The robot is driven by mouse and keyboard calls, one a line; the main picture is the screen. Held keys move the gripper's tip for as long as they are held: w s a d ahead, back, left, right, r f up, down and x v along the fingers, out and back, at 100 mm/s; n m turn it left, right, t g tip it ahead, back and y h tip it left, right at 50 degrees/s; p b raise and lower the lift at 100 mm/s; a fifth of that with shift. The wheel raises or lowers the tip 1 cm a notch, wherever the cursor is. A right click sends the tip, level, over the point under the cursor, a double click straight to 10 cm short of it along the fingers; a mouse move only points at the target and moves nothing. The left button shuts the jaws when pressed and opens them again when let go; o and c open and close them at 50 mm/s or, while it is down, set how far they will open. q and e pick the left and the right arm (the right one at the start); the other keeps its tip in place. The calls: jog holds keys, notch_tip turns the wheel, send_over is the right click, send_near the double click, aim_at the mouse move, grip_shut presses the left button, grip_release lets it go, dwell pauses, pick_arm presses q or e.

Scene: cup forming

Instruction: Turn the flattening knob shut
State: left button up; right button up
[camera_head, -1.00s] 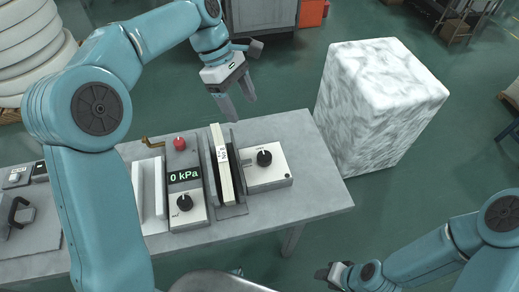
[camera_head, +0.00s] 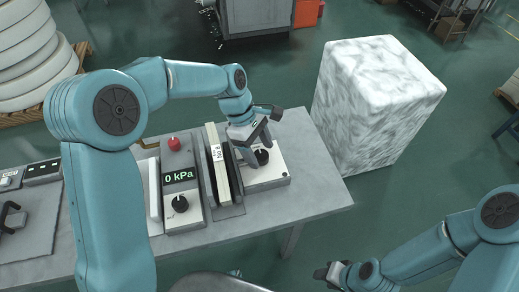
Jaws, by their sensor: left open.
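A black round knob (camera_head: 262,157) with a white pointer mark sits on a pale control box (camera_head: 268,177) at the right of the bench. A second black knob (camera_head: 180,204) sits on the panel below the green "0 kPa" display (camera_head: 179,177). I cannot read which one is labelled for flattening. My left gripper (camera_head: 258,150) is open and points down at the right-hand knob, with its fingers around or just above it; contact is unclear. My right gripper (camera_head: 332,273) is low at the bottom, away from the bench; its jaw state is unclear.
An upright pale plate labelled "No" (camera_head: 217,165) stands in a dark frame just left of the control box. A red button (camera_head: 174,144) tops the display panel. The grey bench (camera_head: 315,190) is clear at its right end. A white marbled block (camera_head: 370,110) stands beyond it.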

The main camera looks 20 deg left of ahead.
pick_arm(q)
jog(key=shift+s+f, duration=0.15)
jog(key=shift+f, duration=0.05)
jog(key=c, duration=1.1)
jog(key=shift+o, duration=0.2)
